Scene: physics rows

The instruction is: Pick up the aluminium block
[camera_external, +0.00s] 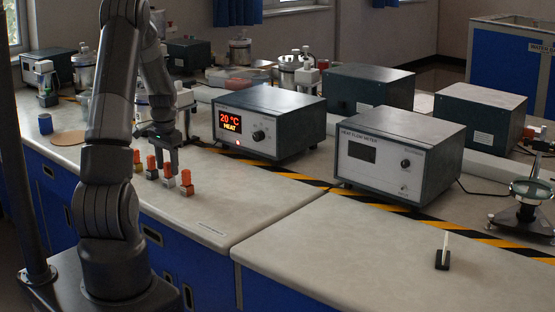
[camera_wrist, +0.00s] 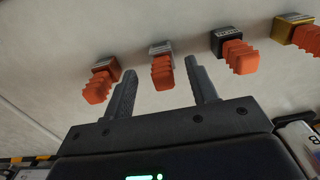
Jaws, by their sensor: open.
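Several small blocks with orange ribbed grips stand in a row on the pale bench. The silver-grey block, which looks like the aluminium one (camera_wrist: 161,48), lies second from left in the wrist view; it is second from right in the external view (camera_external: 169,183). My gripper (camera_wrist: 160,68) is open and empty, its fingertips to either side of the grey block's orange grip in the picture. I cannot tell whether they reach down around it. In the external view my gripper (camera_external: 165,168) hangs pointing down over the row.
A copper-brown block (camera_wrist: 104,65) stands on one side of the grey one, a black block (camera_wrist: 227,38) on the other, with a gold block (camera_wrist: 294,22) beyond. The heater box (camera_external: 270,122) stands behind, right. The bench front is clear.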

